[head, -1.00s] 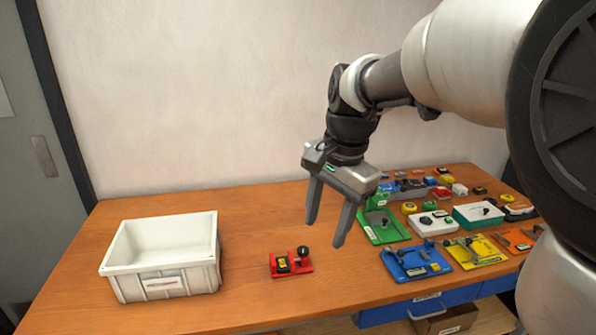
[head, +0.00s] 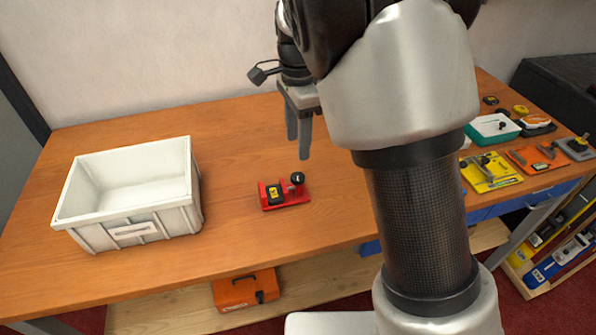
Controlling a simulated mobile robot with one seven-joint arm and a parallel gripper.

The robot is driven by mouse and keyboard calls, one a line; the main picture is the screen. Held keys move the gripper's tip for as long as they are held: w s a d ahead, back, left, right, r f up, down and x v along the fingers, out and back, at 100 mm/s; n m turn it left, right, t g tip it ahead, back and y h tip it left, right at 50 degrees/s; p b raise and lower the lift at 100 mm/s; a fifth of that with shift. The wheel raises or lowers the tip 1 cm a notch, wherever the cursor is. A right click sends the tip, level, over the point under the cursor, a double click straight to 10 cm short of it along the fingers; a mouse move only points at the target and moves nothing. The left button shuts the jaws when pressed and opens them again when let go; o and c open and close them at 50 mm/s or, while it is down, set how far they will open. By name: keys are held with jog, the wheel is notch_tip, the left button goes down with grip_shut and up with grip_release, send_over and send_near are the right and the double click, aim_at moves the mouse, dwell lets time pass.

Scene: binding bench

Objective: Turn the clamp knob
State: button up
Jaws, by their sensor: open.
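A red clamp base (head: 294,198) sits on the wooden bench, right of the white crate. It carries a black and yellow block (head: 274,194) on its left and an upright black round knob (head: 297,178) on its right. My gripper (head: 299,148) hangs fingers-down above and behind the red base. It is open and empty, apart from the knob. My arm hides part of the gripper's right side and much of the bench to the right.
The white crate (head: 183,204) stands on the left of the bench (head: 235,150). Tools in coloured trays, such as a yellow one (head: 492,179) and a teal one (head: 483,136), lie at right. An orange case (head: 236,292) is on the lower shelf. Bench around the red base is clear.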

aim_at(298, 176)
notch_tip(298, 176, down, 11)
jog(key=shift+r+b, duration=0.1)
jog(key=shift+b, duration=0.6)
jog(key=c, duration=1)
jog(key=shift+c, duration=0.2)
